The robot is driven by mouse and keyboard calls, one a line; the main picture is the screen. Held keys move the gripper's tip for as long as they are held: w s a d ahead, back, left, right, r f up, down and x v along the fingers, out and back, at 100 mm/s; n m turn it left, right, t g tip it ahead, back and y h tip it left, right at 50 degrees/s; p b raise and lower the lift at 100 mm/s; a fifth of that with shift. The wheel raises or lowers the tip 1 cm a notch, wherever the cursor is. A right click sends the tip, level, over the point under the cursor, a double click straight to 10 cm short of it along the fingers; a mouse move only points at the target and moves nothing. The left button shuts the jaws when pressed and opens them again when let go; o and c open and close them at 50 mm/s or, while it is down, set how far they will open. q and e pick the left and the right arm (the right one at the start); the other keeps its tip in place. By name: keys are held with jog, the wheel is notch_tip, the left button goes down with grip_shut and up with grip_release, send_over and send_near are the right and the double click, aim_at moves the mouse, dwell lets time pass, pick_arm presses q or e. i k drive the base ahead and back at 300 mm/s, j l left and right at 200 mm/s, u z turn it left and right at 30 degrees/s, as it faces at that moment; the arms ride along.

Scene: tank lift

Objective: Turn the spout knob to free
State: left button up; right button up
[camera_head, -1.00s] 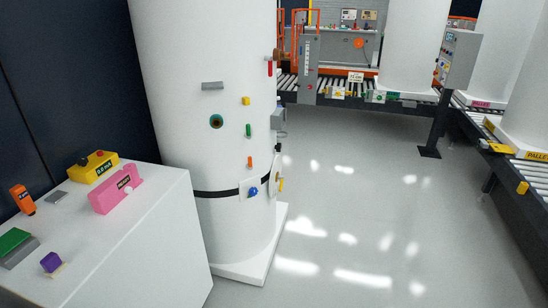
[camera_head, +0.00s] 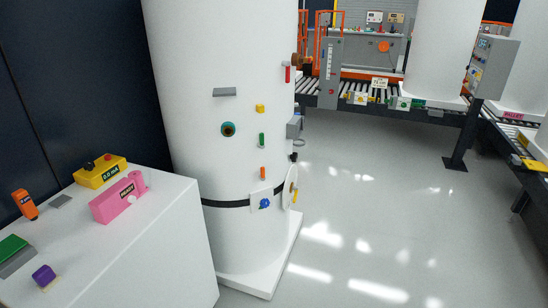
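A tall white tank (camera_head: 215,60) stands on a white base slab (camera_head: 262,283). Several small fittings are on its side. Low on it, a blue knob (camera_head: 264,203) sits on a white plate, beside a black band (camera_head: 225,204). A round pale dial-like disc (camera_head: 290,187) is at the tank's right edge, seen nearly edge-on. A dark round port with a teal ring (camera_head: 228,129) is higher up. I cannot tell for sure which fitting is the spout knob, or read any setting. Neither gripper is in view.
A white cabinet (camera_head: 150,245) stands at the left, with a pink box (camera_head: 118,199), a yellow box with buttons (camera_head: 100,171) and a purple block (camera_head: 43,275) on top. A conveyor (camera_head: 420,105) runs across the back. The grey floor (camera_head: 370,200) right of the tank is clear.

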aim_at(293, 156)
jog(key=i+l+u, duration=0.2)
jog(key=i+u, duration=0.2)
jog(key=i+l+u, duration=0.4)
jog(key=j, duration=0.1)
